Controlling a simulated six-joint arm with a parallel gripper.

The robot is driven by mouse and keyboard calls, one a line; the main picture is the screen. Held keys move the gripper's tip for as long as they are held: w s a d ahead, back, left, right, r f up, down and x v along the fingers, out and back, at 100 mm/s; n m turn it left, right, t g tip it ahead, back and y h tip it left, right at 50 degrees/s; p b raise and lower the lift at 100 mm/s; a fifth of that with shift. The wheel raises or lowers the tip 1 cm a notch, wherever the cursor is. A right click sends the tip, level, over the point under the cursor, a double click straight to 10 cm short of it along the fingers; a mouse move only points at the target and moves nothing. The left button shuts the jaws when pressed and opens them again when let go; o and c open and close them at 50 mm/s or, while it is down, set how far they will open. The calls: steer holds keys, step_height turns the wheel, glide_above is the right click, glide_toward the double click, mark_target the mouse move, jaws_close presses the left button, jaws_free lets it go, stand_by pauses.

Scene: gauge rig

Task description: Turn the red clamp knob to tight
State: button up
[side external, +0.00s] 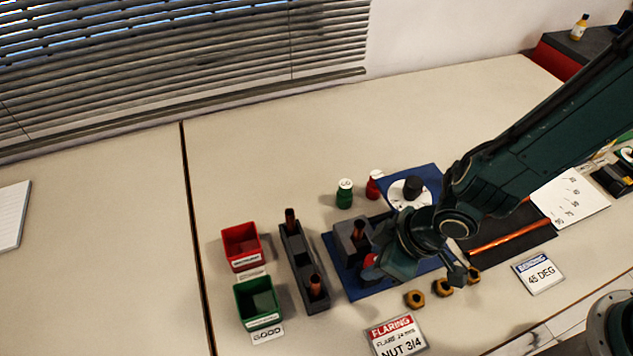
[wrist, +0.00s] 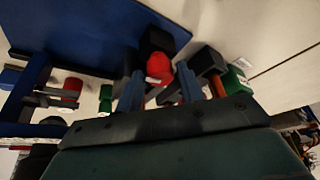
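The red clamp knob (side external: 369,262) is on the front of the dark clamp block (side external: 346,236) on a blue base (side external: 357,289). My gripper's jaw end partly hides it in the side view. In the wrist view the red knob (wrist: 159,67) lies between and just beyond the two fingertips of my gripper (wrist: 160,74). The fingers are apart, with gaps visible on both sides of the knob. I cannot tell whether either finger touches it. Any marking for tight is not visible.
A dark rack (side external: 297,262) with copper pieces stands left of the clamp, with red (side external: 242,246) and green (side external: 258,302) bins beyond. Brass nuts (side external: 442,287) lie in front. A green bottle (side external: 345,194) and red bottle (side external: 374,185) stand behind.

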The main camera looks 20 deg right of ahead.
steer(key=shift+r, duration=0.15)
steer(key=v, duration=1.3)
steer(key=shift+r, duration=0.3)
steer(key=shift+d, duration=0.15)
stand_by(0.4)
